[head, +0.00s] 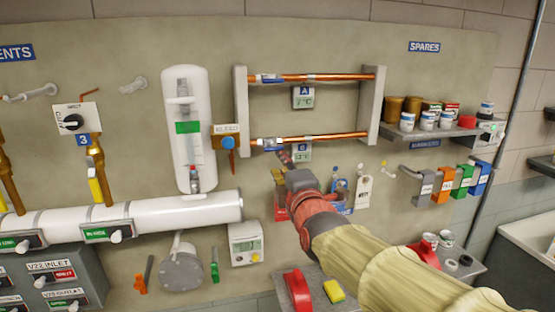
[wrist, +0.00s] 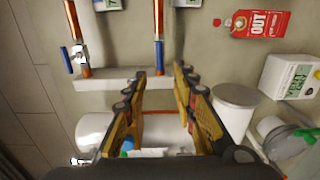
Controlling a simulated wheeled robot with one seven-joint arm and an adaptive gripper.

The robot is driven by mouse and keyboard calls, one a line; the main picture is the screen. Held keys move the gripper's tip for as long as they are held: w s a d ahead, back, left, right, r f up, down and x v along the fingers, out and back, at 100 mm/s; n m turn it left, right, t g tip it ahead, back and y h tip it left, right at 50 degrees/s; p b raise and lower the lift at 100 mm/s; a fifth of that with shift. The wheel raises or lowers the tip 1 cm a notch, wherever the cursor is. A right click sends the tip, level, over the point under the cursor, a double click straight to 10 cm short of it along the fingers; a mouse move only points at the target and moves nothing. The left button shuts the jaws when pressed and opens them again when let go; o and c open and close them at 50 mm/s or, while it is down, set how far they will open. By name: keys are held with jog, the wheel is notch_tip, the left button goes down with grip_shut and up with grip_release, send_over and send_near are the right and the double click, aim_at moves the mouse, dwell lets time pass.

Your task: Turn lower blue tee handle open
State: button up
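The lower blue tee handle (head: 268,144) lies along the lower copper pipe (head: 330,136), near its left end. In the wrist view this handle (wrist: 160,56) shows as a blue strip along the right-hand pipe, beyond my fingertips. My gripper (wrist: 161,72) is open, with nothing between its fingers, and points at the wall. In the head view my gripper (head: 285,158) is just below and right of the handle, beside tag B (head: 302,151). I see no contact with the handle.
The upper pipe carries a similar blue handle (head: 268,78). Grey posts (head: 241,110) hold both pipes. A bleed valve (head: 229,141) and a white cylinder (head: 187,140) stand left. A red OUT tag (wrist: 262,24) hangs below the pipes. A loaded shelf (head: 435,132) is at right.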

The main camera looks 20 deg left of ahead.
jog(key=shift+v, duration=1.1)
jog(key=s+d+f+m+g+h, duration=0.25)
jog(key=s+f+m, duration=0.2)
jog(key=f, duration=0.45)
jog(key=s+d+f+m+g+h, duration=0.1)
jog(key=s+d+f+m+g, duration=0.3)
jog(key=f, duration=0.6)
jog(key=s+d+f+m+g+h+b, duration=0.1)
jog(key=s+d+f+m+h+b, duration=0.1)
jog(key=s+d+f+m+b, duration=0.2)
jog(key=s+d+f+m+g+h+b, duration=0.1)
jog(key=s+d+f+m+b, duration=0.3)
jog(key=s+d, duration=0.6)
jog(key=s+d+f+m+g+h+b, duration=0.1)
jog(key=s+d+f+m+h+b, duration=0.2)
jog(key=s+d+f+m, duration=0.4)
jog(key=shift+d+f+m+b, duration=0.5)
jog(key=shift+d+f, duration=0.75)
jog(key=shift+d, duration=3.35)
